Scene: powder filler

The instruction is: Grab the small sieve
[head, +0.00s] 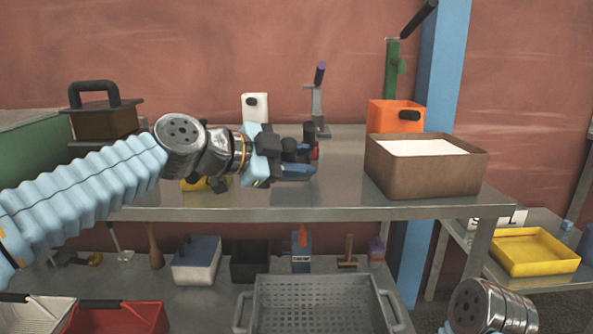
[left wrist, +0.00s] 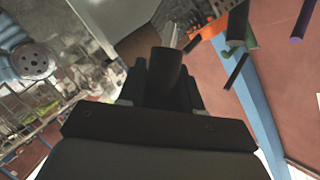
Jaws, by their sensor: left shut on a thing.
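My left gripper (head: 297,160) is above the upper metal shelf, near its middle. It is shut on a dark, round-ended handle (left wrist: 166,76), which stands between the fingers in the left wrist view. Whether this handle belongs to the small sieve I cannot tell, as no mesh or rim shows in either view. The gripper hides much of what it holds. My right gripper is outside the head view; only part of my right arm shows at the lower right.
A brown box of white powder (head: 430,178) stands right of the left gripper, with an orange box (head: 395,115) behind it. A purple-handled press (head: 317,100) and white container (head: 255,107) stand behind. A grey perforated basket (head: 315,292) is below. The front strip of the metal shelf (head: 270,213) is clear.

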